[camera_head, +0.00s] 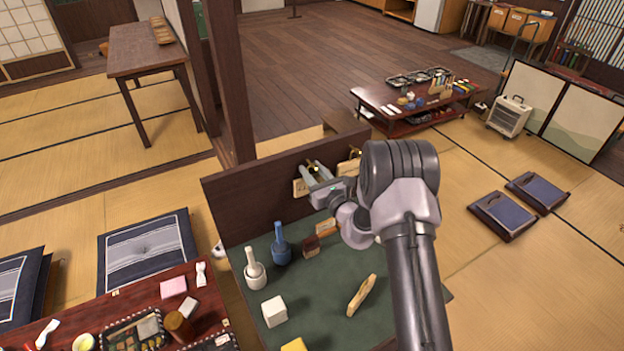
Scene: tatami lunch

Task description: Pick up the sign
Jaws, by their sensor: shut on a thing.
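A small pale wooden sign (300,188) with dark marks is at the dark wooden back panel above the green counter. My gripper (315,170) reaches to the panel at the sign's upper right, and its jaws are shut on the sign. The fingers and wrist hide part of the sign, so I cannot tell whether it still touches the panel. A second pale wooden tag (350,165) shows at the panel to the right, partly hidden by my arm.
A low red table (120,287) with dishes stands lower left.

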